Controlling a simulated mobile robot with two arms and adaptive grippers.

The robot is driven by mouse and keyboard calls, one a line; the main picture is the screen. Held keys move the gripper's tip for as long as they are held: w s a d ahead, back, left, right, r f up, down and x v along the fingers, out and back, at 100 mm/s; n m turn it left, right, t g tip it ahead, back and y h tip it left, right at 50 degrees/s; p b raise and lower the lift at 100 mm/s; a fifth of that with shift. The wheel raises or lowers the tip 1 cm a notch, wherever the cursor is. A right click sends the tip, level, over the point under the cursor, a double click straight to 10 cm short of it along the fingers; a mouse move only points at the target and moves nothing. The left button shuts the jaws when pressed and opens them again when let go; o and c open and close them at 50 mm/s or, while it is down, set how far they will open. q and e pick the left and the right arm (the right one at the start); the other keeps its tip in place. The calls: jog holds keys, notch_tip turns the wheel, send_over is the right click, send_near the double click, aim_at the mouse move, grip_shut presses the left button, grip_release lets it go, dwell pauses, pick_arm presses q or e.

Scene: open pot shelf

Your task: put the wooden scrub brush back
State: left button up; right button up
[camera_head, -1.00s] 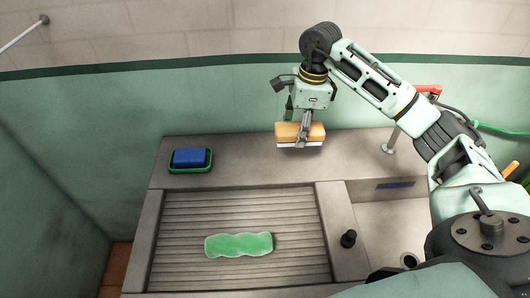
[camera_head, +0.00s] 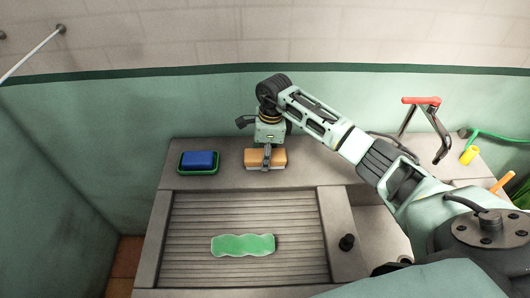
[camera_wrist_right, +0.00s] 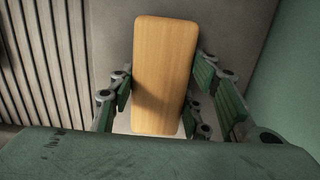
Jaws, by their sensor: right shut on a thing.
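The wooden scrub brush (camera_head: 278,157) has a tan wooden back and pale bristles underneath. My right gripper (camera_head: 266,160) is shut on it, at the back ledge, just right of the green tray. In the right wrist view the brush's wooden back (camera_wrist_right: 164,70) sits between the two fingers (camera_wrist_right: 165,105). The bristles are at or very near the ledge; I cannot tell whether they touch it. My left gripper is not in view.
A blue block (camera_head: 200,160) sits in a green tray (camera_head: 181,168) on the ledge (camera_head: 320,160). A wavy green thing (camera_head: 243,245) lies on the ribbed drainboard (camera_head: 190,225). A dark knob (camera_head: 347,242) stands to the right. A red-handled tap (camera_head: 421,101) is farther right.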

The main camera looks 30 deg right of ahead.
jog(key=shift+f, duration=0.1)
jog(key=o, duration=1.1)
jog(key=shift+r, duration=0.25)
jog(key=r+b, duration=0.1)
jog(key=r, duration=0.2)
jog(key=r+b, duration=0.1)
jog(key=r, duration=0.3)
jog(key=d+r+b, duration=0.1)
jog(key=r, duration=0.2)
jog(key=shift+s+r, duration=0.1)
jog(key=shift+r, duration=0.1)
jog(key=shift+s+r, duration=0.1)
jog(key=shift+r, duration=0.6)
jog(key=shift+d, duration=0.1)
